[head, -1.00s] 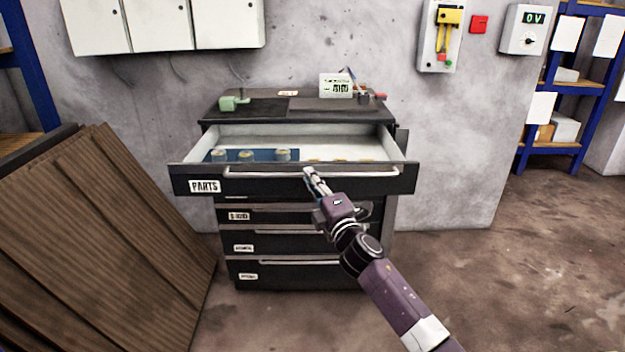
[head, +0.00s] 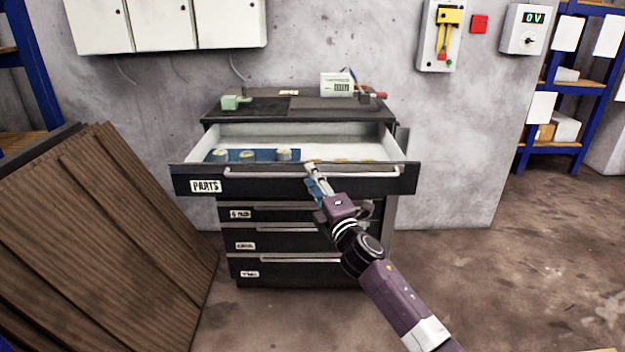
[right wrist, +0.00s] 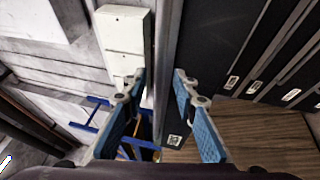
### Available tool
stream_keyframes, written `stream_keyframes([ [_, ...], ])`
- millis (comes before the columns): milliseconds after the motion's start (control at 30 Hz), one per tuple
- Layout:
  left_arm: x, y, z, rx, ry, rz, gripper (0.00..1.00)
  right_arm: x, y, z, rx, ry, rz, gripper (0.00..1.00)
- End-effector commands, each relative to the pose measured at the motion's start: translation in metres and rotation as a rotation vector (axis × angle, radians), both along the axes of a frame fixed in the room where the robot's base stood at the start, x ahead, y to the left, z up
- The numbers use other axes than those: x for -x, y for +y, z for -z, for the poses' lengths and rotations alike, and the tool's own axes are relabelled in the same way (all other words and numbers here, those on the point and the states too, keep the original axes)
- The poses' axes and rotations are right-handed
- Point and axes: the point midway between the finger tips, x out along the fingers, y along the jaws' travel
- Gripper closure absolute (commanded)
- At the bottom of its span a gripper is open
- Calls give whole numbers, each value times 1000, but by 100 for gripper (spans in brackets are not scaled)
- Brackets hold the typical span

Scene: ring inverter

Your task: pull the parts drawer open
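The parts drawer (head: 290,184) is the top drawer of a dark cabinet and stands pulled out, its white inside showing. Its label reads PARTS. A long pale handle (head: 255,175) runs along its front. My left gripper is not in view.
Several yellow-topped parts (head: 248,156) sit on a blue tray in the drawer's left. A green tool (head: 236,102) and a small meter (head: 337,84) are on the cabinet top (head: 292,118). Brown boards (head: 100,240) lean at left.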

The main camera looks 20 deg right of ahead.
Motion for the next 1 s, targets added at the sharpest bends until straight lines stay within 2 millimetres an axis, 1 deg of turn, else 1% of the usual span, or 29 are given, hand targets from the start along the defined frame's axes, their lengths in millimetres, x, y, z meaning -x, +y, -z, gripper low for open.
stream_keyframes([
  [67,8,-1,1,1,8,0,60,1,0,0,0,0,0,73],
  [167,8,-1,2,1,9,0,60,5,-1,2,0,1,0,73],
  [267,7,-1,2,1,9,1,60,15,-2,4,1,1,0,73],
  [367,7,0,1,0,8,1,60,31,-4,7,2,2,0,73],
  [600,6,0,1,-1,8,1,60,79,-10,16,0,3,0,73],
  [700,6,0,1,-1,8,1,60,95,-11,19,0,2,-1,73],
  [833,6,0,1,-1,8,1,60,109,-13,21,-1,1,0,73],
  [1000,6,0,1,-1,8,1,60,117,-14,22,0,1,0,73],
])
